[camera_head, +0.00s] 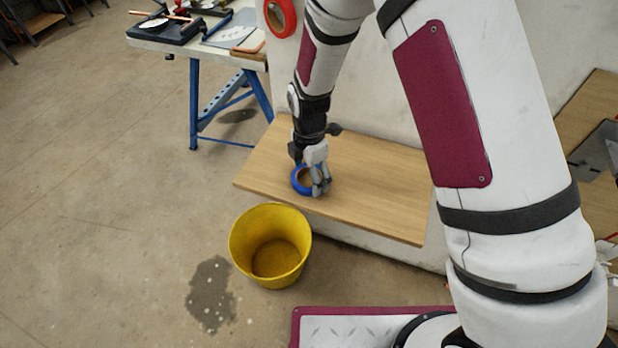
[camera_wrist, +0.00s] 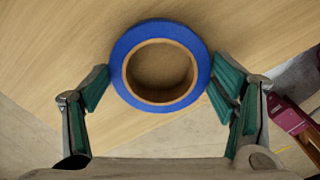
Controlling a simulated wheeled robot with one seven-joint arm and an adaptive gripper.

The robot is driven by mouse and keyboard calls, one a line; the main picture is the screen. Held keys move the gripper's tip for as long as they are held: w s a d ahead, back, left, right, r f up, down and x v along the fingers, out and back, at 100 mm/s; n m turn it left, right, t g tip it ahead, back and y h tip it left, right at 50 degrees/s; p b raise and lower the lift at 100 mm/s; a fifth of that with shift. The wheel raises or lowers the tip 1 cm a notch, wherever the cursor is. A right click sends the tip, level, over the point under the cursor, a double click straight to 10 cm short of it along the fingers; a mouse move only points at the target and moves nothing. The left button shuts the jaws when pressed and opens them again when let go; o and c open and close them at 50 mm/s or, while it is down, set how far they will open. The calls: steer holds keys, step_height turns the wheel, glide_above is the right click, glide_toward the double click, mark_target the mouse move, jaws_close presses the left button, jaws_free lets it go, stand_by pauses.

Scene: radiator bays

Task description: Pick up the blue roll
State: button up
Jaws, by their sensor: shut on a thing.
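The blue roll (camera_head: 300,187) is a blue ring with a brown core. It lies flat over the wooden board (camera_head: 370,195), near the board's front edge; I cannot tell whether it is lifted off the wood. My gripper (camera_head: 318,186) reaches down onto the roll and hides its right part in the head view. In the wrist view the roll (camera_wrist: 158,28) sits between the two green finger pads (camera_wrist: 159,84). The pads press on its outer left and right sides, so the gripper is shut on it.
A yellow bucket (camera_head: 242,245) stands on the floor just in front of the board. A red roll (camera_head: 281,16) hangs on the pale wall behind. A workbench with blue legs (camera_head: 194,105) and tools stands at the back left. The floor at left is clear.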

steer(key=shift+r, duration=0.45)
steer(key=r, duration=0.2)
steer(key=shift+s+r, duration=0.25)
steer(key=shift+r, duration=0.15)
steer(key=s+d, duration=0.1)
steer(key=s, duration=0.6)
steer(key=s+d+r, duration=0.1)
steer(key=s+d, duration=0.1)
steer(key=s, duration=0.6)
steer(key=shift+d+r+b, duration=0.15)
steer(key=shift+d+b, duration=0.1)
steer(key=shift+b, duration=0.2)
